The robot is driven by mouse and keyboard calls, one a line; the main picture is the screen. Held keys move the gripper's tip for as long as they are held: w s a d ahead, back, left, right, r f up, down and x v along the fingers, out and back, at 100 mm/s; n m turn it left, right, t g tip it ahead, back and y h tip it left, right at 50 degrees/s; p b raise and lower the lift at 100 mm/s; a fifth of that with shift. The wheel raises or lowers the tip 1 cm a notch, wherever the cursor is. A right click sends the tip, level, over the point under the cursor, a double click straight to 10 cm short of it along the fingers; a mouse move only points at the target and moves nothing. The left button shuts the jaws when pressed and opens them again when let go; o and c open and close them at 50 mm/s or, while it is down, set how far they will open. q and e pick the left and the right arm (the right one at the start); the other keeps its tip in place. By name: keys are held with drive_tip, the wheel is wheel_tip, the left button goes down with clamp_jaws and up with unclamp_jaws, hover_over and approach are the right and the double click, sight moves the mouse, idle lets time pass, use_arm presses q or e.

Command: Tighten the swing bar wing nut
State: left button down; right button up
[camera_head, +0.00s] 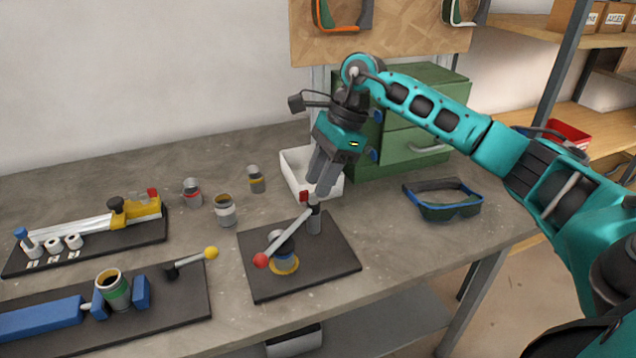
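The swing bar (288,235) is a grey bar with a red ball at its near left end. It runs from the top of a short grey post (314,220) on a black base plate (330,262), passing over a dark and grey cup in a yellow ring (285,268). A small red part (304,196), possibly the wing nut, shows at the post's top. My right gripper (319,190) points down with its grey fingertips right at the post top. I cannot tell whether they touch or grip anything there. My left gripper is out of view.
A white tray (298,182) and green drawer cabinet (415,150) stand behind the gripper. Several small cans stand left of the post. Two more black fixture plates, one with a yellow-knobbed lever (190,262), are at the left.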

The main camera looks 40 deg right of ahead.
drive_tip(key=shift+w+a+f, duration=0.1)
drive_tip(key=shift+a+f, duration=0.15)
drive_tip(key=shift+f, duration=0.45)
drive_tip(key=shift+c, duration=0.4)
clamp_jaws()
